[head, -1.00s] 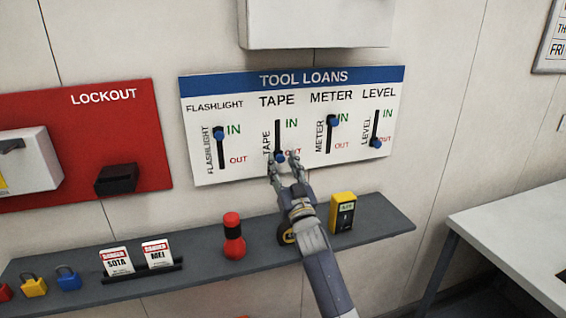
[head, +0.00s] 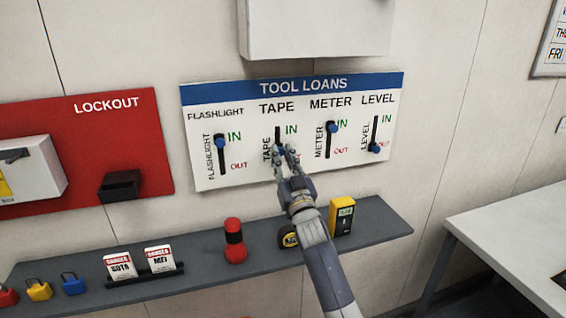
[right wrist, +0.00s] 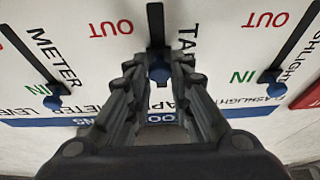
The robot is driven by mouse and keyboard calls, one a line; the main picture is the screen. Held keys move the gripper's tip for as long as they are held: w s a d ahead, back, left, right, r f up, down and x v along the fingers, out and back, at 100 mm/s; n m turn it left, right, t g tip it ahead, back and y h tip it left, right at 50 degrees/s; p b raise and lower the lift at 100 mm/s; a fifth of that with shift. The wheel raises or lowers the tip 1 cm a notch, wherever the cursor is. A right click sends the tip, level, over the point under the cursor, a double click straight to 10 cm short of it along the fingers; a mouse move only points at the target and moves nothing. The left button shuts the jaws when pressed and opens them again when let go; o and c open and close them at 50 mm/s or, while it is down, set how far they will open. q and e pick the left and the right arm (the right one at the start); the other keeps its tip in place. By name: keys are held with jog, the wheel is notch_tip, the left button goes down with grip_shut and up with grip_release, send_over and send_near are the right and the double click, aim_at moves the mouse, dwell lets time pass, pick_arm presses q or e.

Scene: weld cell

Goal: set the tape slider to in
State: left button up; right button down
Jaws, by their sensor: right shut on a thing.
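The tape slider's blue knob (head: 281,150) is on the white tool loans panel (head: 240,178), in the upright slot under the word TAPE. In the head view it stands partway up the slot, above the bottom OUT end, with bare slot above it. My right gripper (head: 284,151) reaches up from below and is shut on this knob. The right wrist view, upside down, shows the knob (right wrist: 158,71) between the fingertips (right wrist: 158,74), with slot running toward the OUT side. The fingers hide part of the slot and knob. My left gripper is not in view.
The flashlight knob (head: 219,142) and meter knob (head: 331,127) are up at IN; the level knob (head: 375,148) is down at OUT. A grey shelf (head: 205,264) below holds a red flashlight (head: 234,240), a tape measure (head: 288,237) and a yellow meter (head: 341,215). A white box overhangs above.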

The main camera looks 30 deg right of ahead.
aim_at(277, 126)
notch_tip(277, 126, up, 6)
jog(key=shift+f+p, duration=0.2)
jog(key=shift+p, duration=1)
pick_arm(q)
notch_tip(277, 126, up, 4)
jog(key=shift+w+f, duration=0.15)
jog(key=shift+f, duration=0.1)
pick_arm(e)
jog(key=c, duration=1.4)
grip_release()
jog(key=shift+r, duration=0.1)
jog(key=shift+c, duration=0.2)
jog(key=shift+f, duration=0.2)
jog(key=shift+s+f, duration=0.15)
jog(key=shift+s, duration=0.05)
jog(key=v, duration=1.1)
jog(key=shift+s, duration=0.25)
